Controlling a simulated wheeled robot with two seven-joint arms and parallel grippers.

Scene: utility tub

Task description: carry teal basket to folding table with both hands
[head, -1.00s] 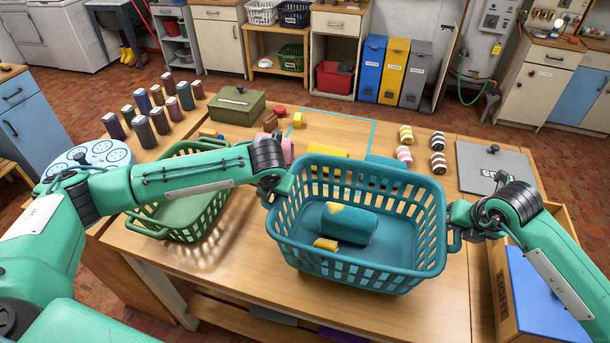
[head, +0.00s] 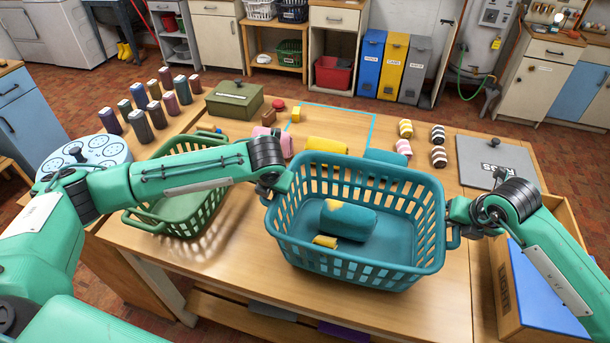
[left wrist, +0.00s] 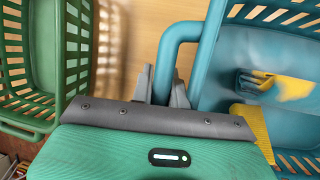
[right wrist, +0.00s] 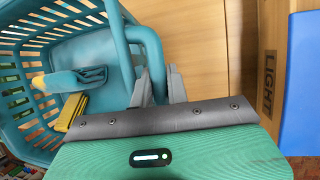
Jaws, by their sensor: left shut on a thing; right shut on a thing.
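The teal basket (head: 432,262) is held level over the wooden table (head: 225,272); whether its bottom touches the table cannot be told. A teal roll with a yellow patch (head: 348,221) and a small yellow piece (head: 325,241) lie inside it. My left gripper (head: 272,190) is shut on the basket's left handle, which shows between its fingers in the left wrist view (left wrist: 165,80). My right gripper (head: 458,230) is shut on the right handle, also seen in the right wrist view (right wrist: 156,82). Which surface is the folding table is unclear.
A green basket (head: 182,226) stands close on the left. A cardboard box with a blue panel (head: 535,285) is at right. Behind are striped rolls (head: 405,128), an olive box (head: 234,100), several dark canisters (head: 140,125) and a cyan-outlined area (head: 345,108).

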